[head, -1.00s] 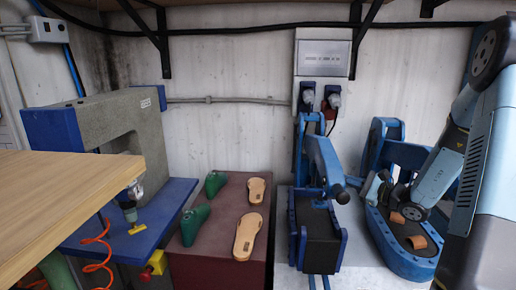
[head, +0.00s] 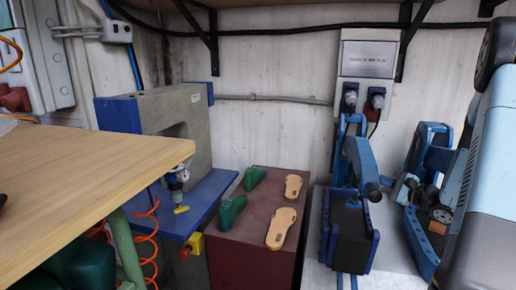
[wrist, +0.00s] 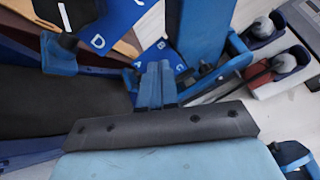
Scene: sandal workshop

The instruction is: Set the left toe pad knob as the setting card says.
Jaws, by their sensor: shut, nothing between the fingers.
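My gripper (wrist: 155,88) is shut and empty in the wrist view, its blue fingers side by side. At the top left of that view is a black knob-like part (wrist: 65,14) with a white line, cut off by the frame edge; I cannot tell whether it is the left toe pad knob. Next to it is a blue plate (wrist: 118,22) lettered D, and another blue plate with an A (wrist: 178,66) lies beyond my fingers. My fingers are apart from the knob-like part. In the head view the blue toe press (head: 350,235) stands right of centre. I cannot make out a setting card.
A maroon block (head: 250,255) carries two tan soles (head: 282,226) and green lasts (head: 232,209). Left are a wooden tabletop (head: 85,175) and a grey-and-blue press (head: 165,120). Another blue machine (head: 425,160) stands at right. Plugs (wrist: 285,65) show in the wrist view.

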